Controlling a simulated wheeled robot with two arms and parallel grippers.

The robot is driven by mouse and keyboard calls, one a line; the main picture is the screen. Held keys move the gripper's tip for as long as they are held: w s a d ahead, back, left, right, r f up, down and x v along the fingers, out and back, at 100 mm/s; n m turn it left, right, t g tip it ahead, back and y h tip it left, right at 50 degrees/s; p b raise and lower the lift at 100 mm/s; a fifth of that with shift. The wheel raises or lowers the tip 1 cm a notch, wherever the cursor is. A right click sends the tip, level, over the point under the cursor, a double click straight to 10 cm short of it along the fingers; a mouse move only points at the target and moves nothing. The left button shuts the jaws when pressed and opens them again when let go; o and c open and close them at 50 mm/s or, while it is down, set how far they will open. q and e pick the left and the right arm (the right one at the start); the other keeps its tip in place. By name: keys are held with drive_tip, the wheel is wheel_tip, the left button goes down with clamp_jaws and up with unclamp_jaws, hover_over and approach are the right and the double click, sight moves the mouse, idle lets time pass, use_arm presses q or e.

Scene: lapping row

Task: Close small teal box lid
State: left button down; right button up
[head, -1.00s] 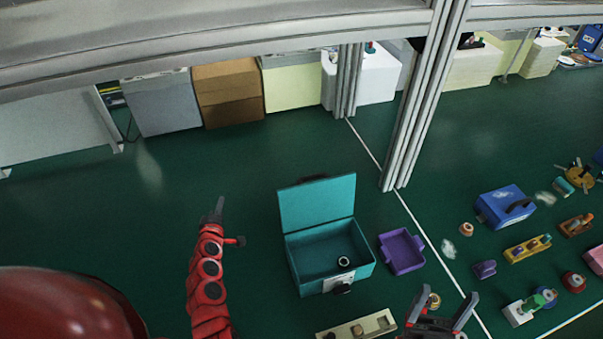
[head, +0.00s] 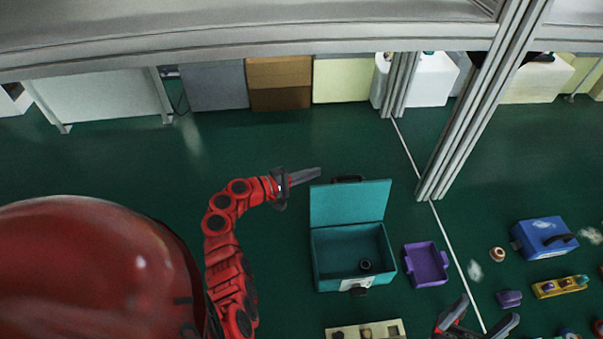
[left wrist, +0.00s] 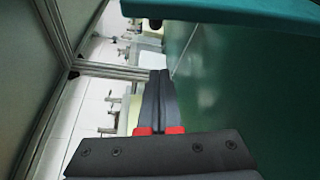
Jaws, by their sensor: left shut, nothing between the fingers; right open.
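The teal box (head: 322,277) stands on the green surface, with its lid (head: 350,203) raised upright at the back edge. A small dark ring (head: 365,265) lies inside the box. My left gripper (head: 318,173) is shut and empty, just left of the lid's upper left corner and pointing right. In the left wrist view my shut fingers (left wrist: 158,85) show, with a teal edge (left wrist: 240,14) above them, probably the lid. I cannot tell whether they touch it. My right gripper (head: 486,312) is open and empty at the bottom edge, right of the box.
A purple tray (head: 426,264) is right of the box. A beige block tray (head: 390,330) lies in front. Metal posts (head: 470,120) rise behind on the right. A blue case (head: 543,238) and small parts lie at the right.

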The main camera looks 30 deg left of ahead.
use_arm(q)
drive_tip(key=d+p, duration=0.2)
drive_tip(key=d, duration=0.1)
drive_tip(key=d+p, duration=0.1)
drive_tip(key=shift+w+d+r+p, duration=0.15)
drive_tip(key=shift+d+r+p, duration=0.15)
drive_tip(key=shift+r+p, duration=0.1)
